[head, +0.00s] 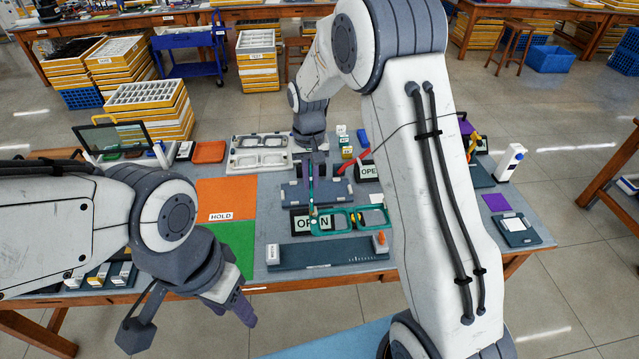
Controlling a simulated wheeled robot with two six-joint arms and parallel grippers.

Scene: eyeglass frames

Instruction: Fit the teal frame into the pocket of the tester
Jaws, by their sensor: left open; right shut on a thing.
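My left gripper (243,306) is open and empty at the table's front edge, left of the frame.
An OPEN sign (298,222) lies partly under the frame. A long slate bar (350,252) lies in front. A light grey tray (233,155) is behind left. Orange HOLD (225,190) and green (236,236) mats lie left. My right arm hides part of the table's right side.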

